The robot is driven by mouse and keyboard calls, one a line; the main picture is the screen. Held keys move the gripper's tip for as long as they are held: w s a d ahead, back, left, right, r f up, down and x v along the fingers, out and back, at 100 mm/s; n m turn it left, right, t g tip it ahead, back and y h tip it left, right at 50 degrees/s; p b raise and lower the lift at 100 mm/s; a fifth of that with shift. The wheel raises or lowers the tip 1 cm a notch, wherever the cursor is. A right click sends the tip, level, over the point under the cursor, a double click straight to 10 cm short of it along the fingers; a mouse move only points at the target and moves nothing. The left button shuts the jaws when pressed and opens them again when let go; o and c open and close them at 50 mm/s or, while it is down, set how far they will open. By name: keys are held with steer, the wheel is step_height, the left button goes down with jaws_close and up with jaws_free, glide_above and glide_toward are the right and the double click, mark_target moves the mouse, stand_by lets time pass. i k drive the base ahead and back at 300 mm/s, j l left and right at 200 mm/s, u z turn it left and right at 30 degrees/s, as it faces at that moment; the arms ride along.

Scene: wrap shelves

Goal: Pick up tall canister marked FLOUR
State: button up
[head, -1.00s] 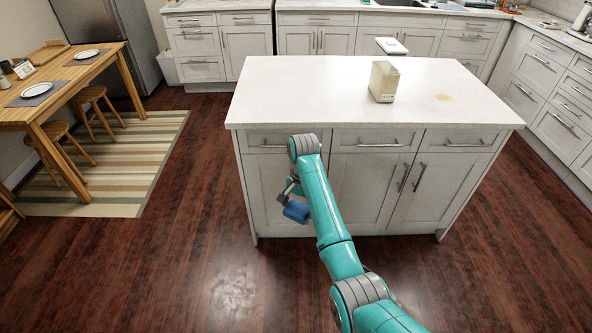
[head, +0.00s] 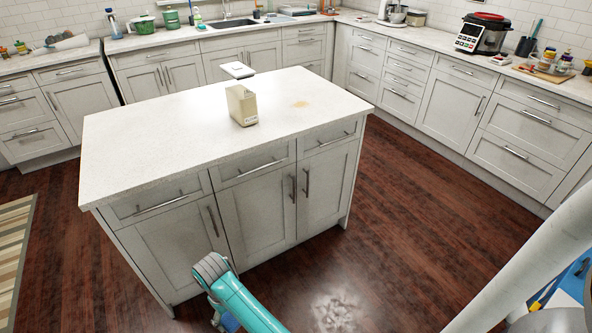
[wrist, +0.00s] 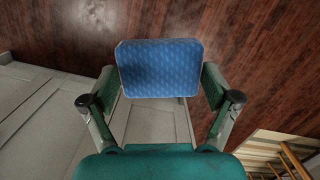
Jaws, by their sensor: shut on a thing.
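A cream, box-like canister (head: 241,105) stands upright on the white island top (head: 150,130) in the head view. It has a small label low on its front, too small to read, so I cannot tell whether it says FLOUR. My gripper (wrist: 160,88) is shut on a blue, quilted-looking block (wrist: 160,66), held between both fingers. In the head view the gripper is low in front of the island, mostly cut off by the bottom edge, well apart from the canister. The canister is not in the wrist view.
A flat white object (head: 238,70) is at the island's far edge, behind the canister. Counters with a red-lidded cooker (head: 483,34) line the back and right. Wood floor (head: 420,215) is clear right of the island.

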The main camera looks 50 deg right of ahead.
mark_target(242, 94)
steer(key=i+z, duration=0.45)
steer(key=z, duration=0.25)
